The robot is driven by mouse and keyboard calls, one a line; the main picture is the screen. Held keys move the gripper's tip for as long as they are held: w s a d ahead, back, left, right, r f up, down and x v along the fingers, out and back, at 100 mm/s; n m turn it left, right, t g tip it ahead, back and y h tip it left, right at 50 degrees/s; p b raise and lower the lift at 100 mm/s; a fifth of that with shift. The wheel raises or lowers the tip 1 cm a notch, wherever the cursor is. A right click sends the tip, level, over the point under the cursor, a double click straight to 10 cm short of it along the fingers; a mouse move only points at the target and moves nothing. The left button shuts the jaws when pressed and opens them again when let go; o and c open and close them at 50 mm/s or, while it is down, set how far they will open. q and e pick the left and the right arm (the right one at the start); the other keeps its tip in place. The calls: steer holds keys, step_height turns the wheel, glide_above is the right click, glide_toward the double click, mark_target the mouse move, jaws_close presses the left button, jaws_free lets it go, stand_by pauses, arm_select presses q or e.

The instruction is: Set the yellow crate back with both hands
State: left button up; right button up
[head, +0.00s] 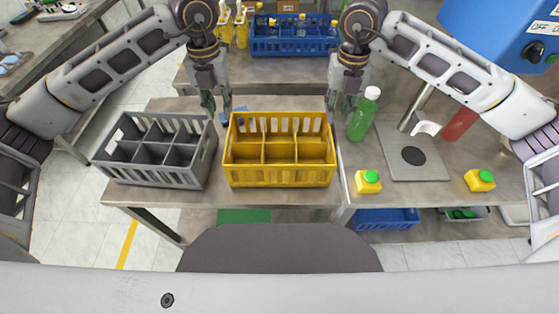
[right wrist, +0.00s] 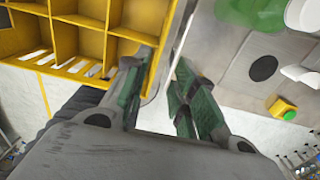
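The yellow crate (head: 279,186) stands upright on the table in the middle of the head view, with empty compartments. Part of it shows at the upper left of the right wrist view (right wrist: 96,42). My left gripper (head: 218,114) points down at the crate's far left corner, its fingers apart. My right gripper (head: 339,115) is at the far right corner, also pointing down. In the right wrist view its green fingers (right wrist: 165,62) are spread, one close by the crate's rim and the other clear of it. I cannot tell whether either gripper touches the crate.
A grey divided crate (head: 150,176) stands left of the yellow one. To the right are a green bottle (head: 362,118), a metal plate (head: 414,165) and two yellow pieces with green tops (head: 368,181) (head: 480,180). A blue crate (head: 290,48) with bottles stands behind.

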steer(key=shift+r, duration=0.7)
step_height(320, 180, up, 9)
steer(key=p, duration=0.9)
steer(key=shift+r+p, duration=0.6)
steer(key=shift+f, duration=0.15)
